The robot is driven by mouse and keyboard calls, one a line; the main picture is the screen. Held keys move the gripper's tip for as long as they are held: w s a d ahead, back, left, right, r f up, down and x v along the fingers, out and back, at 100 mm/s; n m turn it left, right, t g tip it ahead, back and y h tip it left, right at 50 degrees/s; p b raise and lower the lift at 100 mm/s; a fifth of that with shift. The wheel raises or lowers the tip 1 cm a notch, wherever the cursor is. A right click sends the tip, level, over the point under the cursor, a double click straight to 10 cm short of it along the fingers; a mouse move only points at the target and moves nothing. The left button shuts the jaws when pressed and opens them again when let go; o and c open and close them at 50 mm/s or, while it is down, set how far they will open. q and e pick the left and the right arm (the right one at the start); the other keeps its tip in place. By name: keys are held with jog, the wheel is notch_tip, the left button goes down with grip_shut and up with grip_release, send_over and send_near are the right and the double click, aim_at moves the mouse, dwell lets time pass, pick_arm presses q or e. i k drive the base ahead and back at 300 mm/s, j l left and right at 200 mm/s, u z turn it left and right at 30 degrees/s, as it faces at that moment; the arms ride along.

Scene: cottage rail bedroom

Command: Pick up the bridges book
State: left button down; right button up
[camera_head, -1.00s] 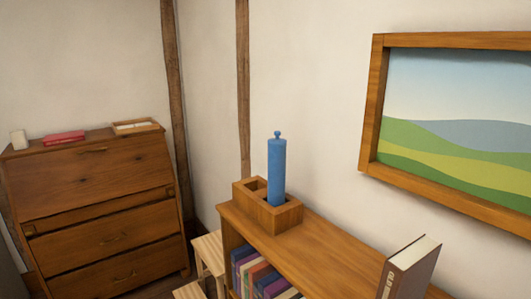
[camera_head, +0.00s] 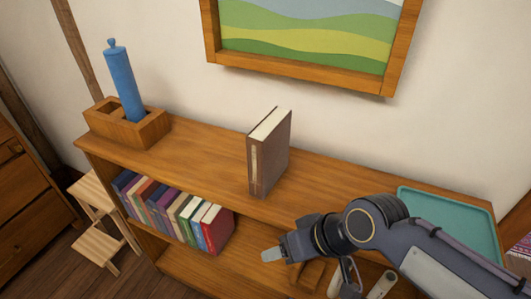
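A brown book (camera_head: 267,154) stands upright by itself on top of the wooden bookcase (camera_head: 200,165), in the middle of the head view. Its spine faces me and its lettering is too small to read, so I cannot confirm that it is the bridges book. My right gripper (camera_head: 271,254) comes in from the lower right, in front of the bookcase and below and right of the book, apart from it. Its fingers are seen edge-on, so I cannot tell whether they are open. My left gripper is not in view.
A wooden box (camera_head: 126,127) holding a blue cylinder (camera_head: 123,80) stands on the bookcase's left end. A teal tray (camera_head: 452,219) lies on the right end. A framed picture (camera_head: 310,37) hangs behind. A small step stool (camera_head: 97,205) stands left.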

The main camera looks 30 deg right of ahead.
aim_at(268, 144)
jog(key=k+l+z, duration=0.1)
jog(key=z, duration=0.3)
jog(key=k+l+z, duration=0.1)
jog(key=l+z, duration=0.3)
jog(key=j, duration=0.1)
